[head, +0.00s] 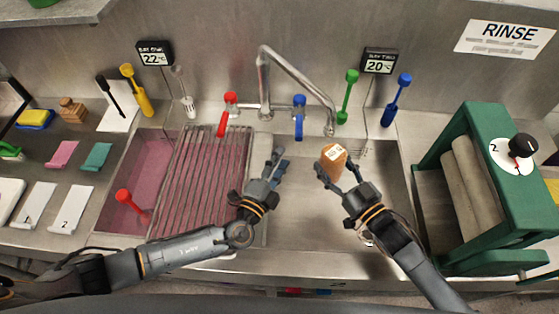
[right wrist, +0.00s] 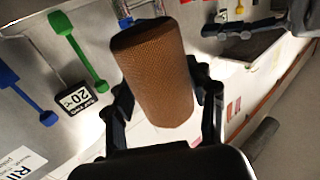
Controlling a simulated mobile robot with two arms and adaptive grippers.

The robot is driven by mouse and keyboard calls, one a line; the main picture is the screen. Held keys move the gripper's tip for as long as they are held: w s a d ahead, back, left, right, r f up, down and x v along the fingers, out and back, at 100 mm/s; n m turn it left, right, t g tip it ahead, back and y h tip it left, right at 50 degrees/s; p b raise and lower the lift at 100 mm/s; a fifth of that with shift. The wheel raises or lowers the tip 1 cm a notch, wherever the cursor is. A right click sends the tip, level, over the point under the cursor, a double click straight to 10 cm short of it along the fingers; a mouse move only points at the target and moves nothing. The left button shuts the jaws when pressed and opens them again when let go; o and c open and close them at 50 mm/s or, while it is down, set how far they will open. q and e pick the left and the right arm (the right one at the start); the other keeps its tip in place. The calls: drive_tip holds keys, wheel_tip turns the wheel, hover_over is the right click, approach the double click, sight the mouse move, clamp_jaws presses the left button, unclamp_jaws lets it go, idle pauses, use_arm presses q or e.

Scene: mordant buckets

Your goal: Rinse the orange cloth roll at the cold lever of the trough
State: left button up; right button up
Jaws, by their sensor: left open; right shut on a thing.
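The orange-brown cloth roll (head: 333,158) with a white label is held upright above the right basin of the trough (head: 300,215). My right gripper (head: 337,175) is shut on it; in the right wrist view the roll (right wrist: 158,75) sits between the fingers. The roll is close to the faucet spout (head: 329,128), a little below it in the head view. The blue cold lever (head: 299,118) is right of the faucet base, and the red lever (head: 227,115) is left of it. My left gripper (head: 278,160) is open and empty, below the blue lever. No water stream shows.
A slatted rack (head: 200,180) covers much of the left basin, which holds pink liquid (head: 135,175). A green roller device (head: 485,140) stands at the right. Green (head: 347,95) and blue (head: 397,100) tools stand behind the trough, near a 20° display (head: 379,62).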

drive_tip(key=shift+s+d+r+p, duration=0.25)
drive_tip(key=shift+s+r+p, duration=0.05)
drive_tip(key=shift+s+p, duration=0.15)
drive_tip(key=shift+s+d+r+p, duration=0.45)
drive_tip(key=shift+s+p, duration=0.25)
drive_tip(key=shift+s, duration=0.35)
drive_tip(key=shift+s+d+r+p, duration=0.4)
drive_tip(key=shift+s+d+p, duration=0.25)
drive_tip(key=shift+s, duration=0.4)
drive_tip(key=shift+s+d+r+p, duration=0.4)
drive_tip(key=shift+s+p, duration=0.35)
drive_tip(key=shift+s, duration=0.3)
